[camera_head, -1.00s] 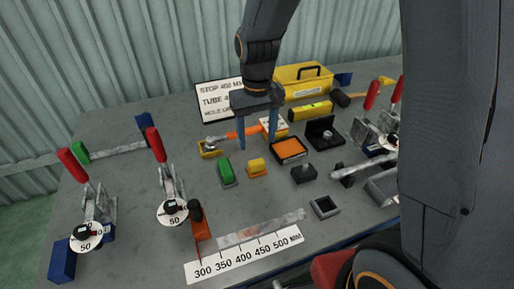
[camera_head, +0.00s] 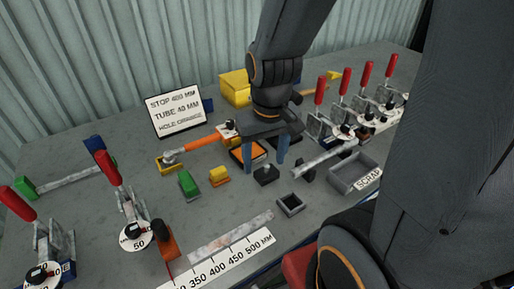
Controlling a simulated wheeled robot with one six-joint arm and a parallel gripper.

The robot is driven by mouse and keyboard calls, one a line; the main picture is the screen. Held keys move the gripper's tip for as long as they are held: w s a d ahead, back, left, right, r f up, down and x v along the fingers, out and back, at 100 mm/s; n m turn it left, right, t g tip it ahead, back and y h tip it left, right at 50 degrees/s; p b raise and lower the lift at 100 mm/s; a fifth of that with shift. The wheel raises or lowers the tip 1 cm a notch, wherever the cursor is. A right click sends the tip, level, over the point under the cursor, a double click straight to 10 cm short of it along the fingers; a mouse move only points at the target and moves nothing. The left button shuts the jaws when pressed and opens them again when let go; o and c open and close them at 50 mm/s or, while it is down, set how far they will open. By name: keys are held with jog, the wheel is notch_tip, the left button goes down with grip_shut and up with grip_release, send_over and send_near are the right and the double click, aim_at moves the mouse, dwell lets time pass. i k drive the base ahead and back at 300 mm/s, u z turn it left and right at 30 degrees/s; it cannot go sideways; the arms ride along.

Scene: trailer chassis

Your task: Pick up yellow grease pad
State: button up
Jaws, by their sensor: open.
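A small yellow pad (camera_head: 219,176) on an orange base, which looks like the grease pad, sits on the grey bench (camera_head: 105,125), just right of a similar green pad (camera_head: 189,184). My gripper (camera_head: 264,163) is open and points down, to the right of the yellow pad. Its fingers appear in front of an orange-topped black tray (camera_head: 240,155) and just behind a small black block with a knob (camera_head: 266,176). Nothing shows between the fingers. Their exact height above the bench is hard to tell.
An orange-handled tool (camera_head: 200,141) lies behind the pads. Red-handled clamps stand at the left (camera_head: 125,205) and right (camera_head: 365,85). A ruler strip (camera_head: 225,262), a small open box (camera_head: 290,204) and a scrap tray (camera_head: 340,182) are nearer.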

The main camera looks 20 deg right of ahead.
aim_at(220, 176)
jog(key=k, duration=0.5)
jog(key=u, duration=1.3)
jog(key=i, duration=0.5)
jog(key=z, duration=2.65)
